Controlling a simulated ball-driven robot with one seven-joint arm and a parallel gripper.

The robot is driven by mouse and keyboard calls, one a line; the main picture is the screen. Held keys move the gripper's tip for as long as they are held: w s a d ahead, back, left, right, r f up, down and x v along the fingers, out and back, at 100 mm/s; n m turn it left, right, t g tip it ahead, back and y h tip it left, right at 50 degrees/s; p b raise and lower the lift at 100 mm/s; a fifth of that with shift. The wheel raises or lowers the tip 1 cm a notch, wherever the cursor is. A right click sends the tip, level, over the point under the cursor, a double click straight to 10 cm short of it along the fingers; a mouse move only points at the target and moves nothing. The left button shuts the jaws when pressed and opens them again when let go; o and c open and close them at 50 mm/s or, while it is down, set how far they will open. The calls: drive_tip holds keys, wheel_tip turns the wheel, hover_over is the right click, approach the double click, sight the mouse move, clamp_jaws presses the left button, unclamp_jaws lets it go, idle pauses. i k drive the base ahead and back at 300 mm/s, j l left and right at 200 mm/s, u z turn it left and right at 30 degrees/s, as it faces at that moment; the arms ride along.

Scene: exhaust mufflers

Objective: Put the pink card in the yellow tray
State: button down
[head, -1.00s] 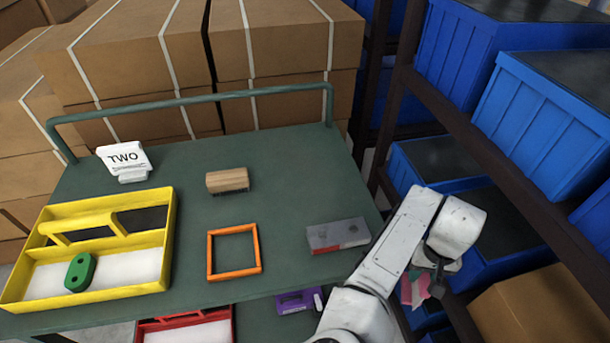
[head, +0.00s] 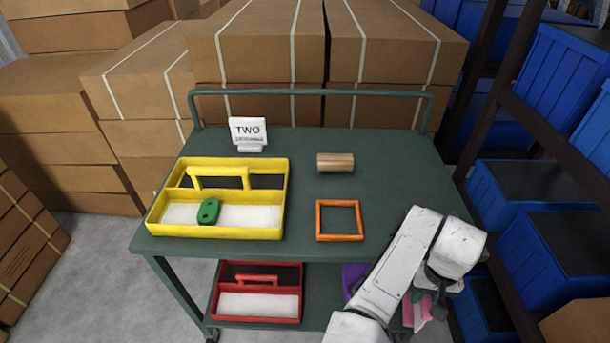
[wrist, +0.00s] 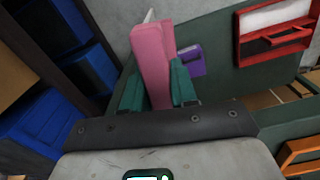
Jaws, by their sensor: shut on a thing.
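The pink card (wrist: 152,55) stands between the two teal fingers of my gripper (wrist: 157,88) in the wrist view, and the gripper is shut on it. In the head view my gripper (head: 424,292) hangs at the lower right, beside the cart's right side and below its top, with the pink card (head: 410,312) partly showing under it. The yellow tray (head: 215,232) lies on the left of the cart top. It has a handle, a front compartment with a white floor and a dark rear one. A green piece (head: 208,211) lies in the front compartment.
On the green cart top (head: 385,150) are a TWO sign (head: 248,132), a wooden block (head: 335,162) and an orange frame (head: 338,238). A red tray (head: 258,318) and purple thing (head: 352,278) are on the lower shelf. Shelving with blue bins (head: 515,183) stands right.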

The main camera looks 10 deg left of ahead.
sight(231, 183)
drive_tip(key=j+u, duration=0.45)
drive_tip(key=i+j+u, duration=0.1)
drive_tip(key=j+u, duration=0.2)
drive_tip(key=u, duration=0.15)
drive_tip(key=i+j+u, duration=0.2)
drive_tip(key=i+j, duration=0.2)
drive_tip(key=i, duration=0.15)
